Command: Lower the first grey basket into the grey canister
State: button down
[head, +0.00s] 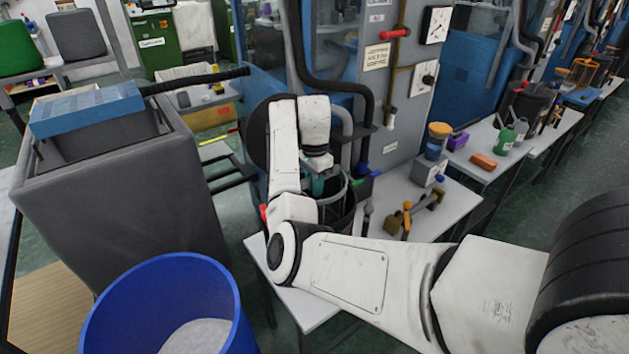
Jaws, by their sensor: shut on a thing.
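My gripper (318,176) points down over the work table beside the machine, its fingers partly hidden by my own arm. It is shut on the grey basket (337,192), whose thin wire-like rim and uprights show around and below the fingers. The dark grey canister (342,219) stands directly beneath on the white table. The lower part of the basket appears within the canister's mouth, while its top stands above the rim. My arm hides the left side of both, so I cannot tell how deep the basket sits or whether it touches the wall.
A blue bin (232,305) and a large grey cart (120,215) stand at the left. Orange-tipped fittings (408,213) sit right of the canister, with an orange-lidded jar (437,140) behind. The machine's black hose (366,105) hangs close behind my gripper. The right floor aisle is clear.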

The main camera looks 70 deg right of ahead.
jog(key=shift+f+b, duration=1.75)
jog(key=shift+f, duration=2.6)
jog(key=shift+c, duration=1.7)
grip_release()
notch_tip(320, 180, up, 9)
jog(key=p, duration=0.8)
